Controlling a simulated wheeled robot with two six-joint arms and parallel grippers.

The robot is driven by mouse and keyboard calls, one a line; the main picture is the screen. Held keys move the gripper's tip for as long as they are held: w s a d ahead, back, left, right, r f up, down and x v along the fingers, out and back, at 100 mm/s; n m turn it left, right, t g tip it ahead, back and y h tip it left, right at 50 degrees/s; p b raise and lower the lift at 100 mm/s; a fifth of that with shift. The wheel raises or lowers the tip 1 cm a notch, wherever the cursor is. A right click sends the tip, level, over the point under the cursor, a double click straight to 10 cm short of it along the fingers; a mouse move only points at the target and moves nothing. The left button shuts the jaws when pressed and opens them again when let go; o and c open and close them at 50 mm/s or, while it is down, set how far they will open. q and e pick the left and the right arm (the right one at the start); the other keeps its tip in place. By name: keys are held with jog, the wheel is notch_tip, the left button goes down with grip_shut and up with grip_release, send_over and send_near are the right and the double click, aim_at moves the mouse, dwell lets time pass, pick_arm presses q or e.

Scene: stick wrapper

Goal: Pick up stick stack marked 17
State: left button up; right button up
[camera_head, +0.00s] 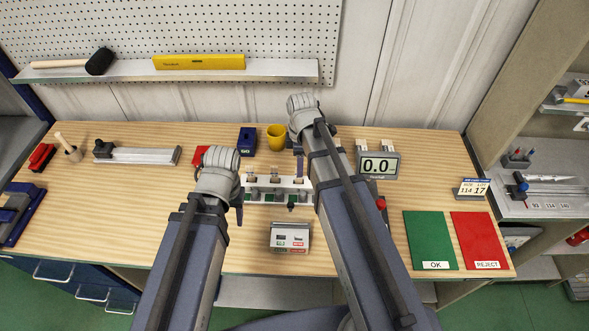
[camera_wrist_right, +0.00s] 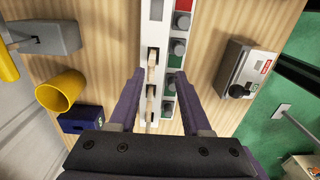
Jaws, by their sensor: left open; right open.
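A white rack (camera_head: 262,195) stands mid-table, with small pale stick stacks (camera_head: 275,174) along its back row. The right wrist view shows the rack (camera_wrist_right: 157,12) running lengthwise, with stick stacks (camera_wrist_right: 152,58) on it. No number is readable on any stack, so I cannot tell which is marked 17. My right gripper (camera_wrist_right: 160,75) is open above the rack, one finger on each side of it, apart from the stacks. My left gripper (camera_head: 238,208) is open at the rack's left end, largely hidden by its wrist. A sign (camera_head: 472,188) at the right reads 114 and 17.
A yellow cup (camera_head: 276,137) and blue box (camera_head: 247,141) stand behind the rack. A display (camera_head: 378,166) reading 0.0 is to the right. A white-faced box (camera_head: 289,236) sits in front. Green OK (camera_head: 430,238) and red REJECT (camera_head: 480,238) mats lie at the right.

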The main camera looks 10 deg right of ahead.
pick_arm(q)
jog(key=shift+w+f+b, duration=0.25)
jog(key=shift+f+b, duration=1.05)
jog(key=shift+b, duration=0.05)
pick_arm(e)
jog(key=shift+w+f, duration=0.15)
jog(key=shift+f, duration=0.5)
jog(key=shift+w+f, duration=0.15)
jog(key=shift+f, duration=0.5)
pick_arm(q)
jog(key=shift+f, duration=0.1)
pick_arm(e)
jog(key=shift+f, duration=0.1)
pick_arm(q)
notch_tip(320, 180, down, 5)
jog(key=b, duration=0.5)
pick_arm(e)
jog(key=f, duration=0.5)
jog(key=shift+w, duration=0.35)
grip_shut()
